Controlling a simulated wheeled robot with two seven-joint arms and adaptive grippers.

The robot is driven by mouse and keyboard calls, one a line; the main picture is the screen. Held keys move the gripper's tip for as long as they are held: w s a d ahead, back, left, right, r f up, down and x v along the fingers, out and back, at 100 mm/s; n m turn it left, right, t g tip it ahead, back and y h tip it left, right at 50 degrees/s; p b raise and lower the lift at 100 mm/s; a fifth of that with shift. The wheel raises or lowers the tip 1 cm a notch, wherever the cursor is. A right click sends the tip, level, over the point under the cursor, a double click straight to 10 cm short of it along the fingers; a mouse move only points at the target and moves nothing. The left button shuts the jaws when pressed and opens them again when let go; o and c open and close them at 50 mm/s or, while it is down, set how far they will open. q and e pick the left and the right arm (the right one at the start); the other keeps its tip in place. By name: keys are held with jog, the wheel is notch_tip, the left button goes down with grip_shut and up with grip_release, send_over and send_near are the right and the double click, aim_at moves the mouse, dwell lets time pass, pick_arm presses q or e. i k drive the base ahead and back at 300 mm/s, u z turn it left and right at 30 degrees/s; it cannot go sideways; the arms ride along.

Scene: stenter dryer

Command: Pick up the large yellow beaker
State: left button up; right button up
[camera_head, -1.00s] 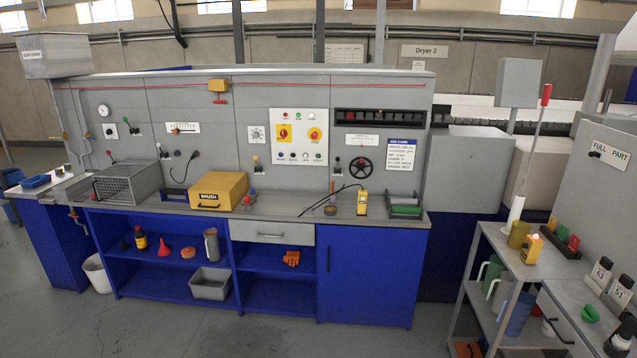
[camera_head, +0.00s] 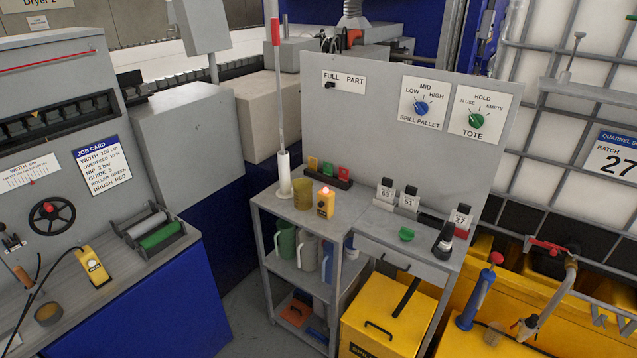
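A yellow, slightly see-through beaker (camera_head: 303,194) stands upright on the top of the grey shelf unit in the middle of the head view. It is between a white upright tube on its left and an orange-yellow device (camera_head: 325,202) on its right. Part of its right side is close to that device; I cannot tell if they touch. A smaller amber cup (camera_head: 48,314) stands on the bench at the lower left. Neither of my grippers shows in the view.
The white tube (camera_head: 284,174) holds a tall rod with a red top. Colored tags (camera_head: 329,172) stand behind the beaker. Green, grey and blue jugs (camera_head: 306,252) sit on the shelf below. Yellow bins (camera_head: 388,318) stand at the lower right. Open floor shows left of the shelf unit.

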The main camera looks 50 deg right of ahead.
aim_at(303, 195)
jog(key=z, duration=0.8)
jog(key=i, duration=1.75)
jog(key=z, duration=0.8)
